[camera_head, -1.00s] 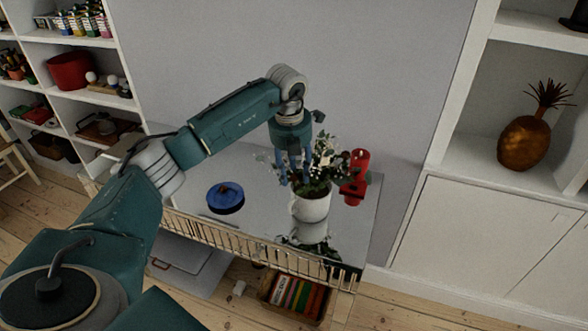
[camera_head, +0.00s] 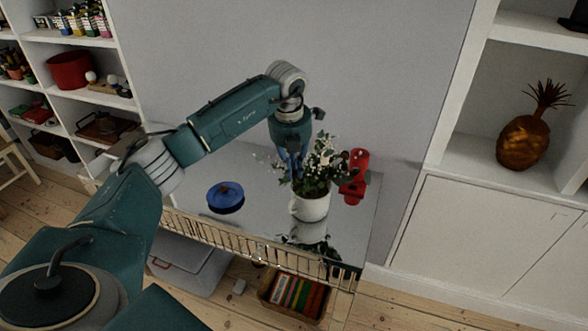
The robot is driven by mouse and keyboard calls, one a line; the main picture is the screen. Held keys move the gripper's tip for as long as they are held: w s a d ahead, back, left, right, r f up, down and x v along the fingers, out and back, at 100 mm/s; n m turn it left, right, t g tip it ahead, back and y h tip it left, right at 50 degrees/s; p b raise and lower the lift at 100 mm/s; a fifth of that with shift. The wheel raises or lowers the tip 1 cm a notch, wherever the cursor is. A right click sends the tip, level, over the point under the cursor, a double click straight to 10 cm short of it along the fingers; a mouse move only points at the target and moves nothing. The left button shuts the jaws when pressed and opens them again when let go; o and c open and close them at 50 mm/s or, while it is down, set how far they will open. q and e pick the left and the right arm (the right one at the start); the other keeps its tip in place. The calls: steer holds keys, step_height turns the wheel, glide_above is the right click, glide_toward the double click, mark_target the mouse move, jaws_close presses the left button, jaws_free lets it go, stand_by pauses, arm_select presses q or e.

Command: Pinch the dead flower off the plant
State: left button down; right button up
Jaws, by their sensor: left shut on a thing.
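The plant (camera_head: 322,168), with green leaves and small white flowers, stands upright in a white pot (camera_head: 311,208) on the glossy tabletop (camera_head: 262,210). My left gripper (camera_head: 296,178) points down at the left side of the foliage, just above the pot's rim. Its blue fingers are close together, shut on the dead flower. The flower is too small and too covered by the fingers to make out. My right gripper is out of view.
A red object (camera_head: 355,178) stands close behind the plant on the right. A blue lidded dish (camera_head: 225,196) sits to the left on the tabletop. A slatted rail (camera_head: 240,242) runs along the front edge, above a basket of books (camera_head: 297,296). The wall is close behind.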

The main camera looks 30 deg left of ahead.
arm_select(q)
steer(key=shift+r+p, duration=1.65)
steer(key=shift+r, duration=0.9)
